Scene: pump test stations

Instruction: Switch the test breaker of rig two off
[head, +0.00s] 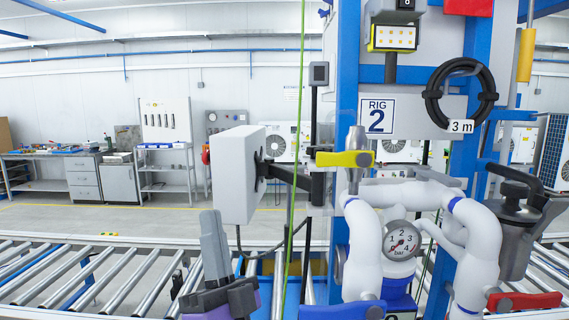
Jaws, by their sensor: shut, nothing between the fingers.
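The rig is marked by a white "RIG 2" sign (377,115) on the blue frame (348,60). I cannot pick out the test breaker or its lever for certain. A pale box (236,174) stands on a dark bracket arm left of the frame, its left face turned towards me, and any switch on its other side is hidden. A small grey box with a dark face (319,74) sits on a post above. My gripper (211,218) is at the lower left with its grey fingers together, empty, pointing up just below the pale box.
White pipes, a gauge (401,240), a yellow valve handle (345,159) and a red handle (524,301) crowd the right. A green cable (293,180) hangs right of the pale box. Roller conveyors (90,275) run behind. A workbench and shelves stand far left.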

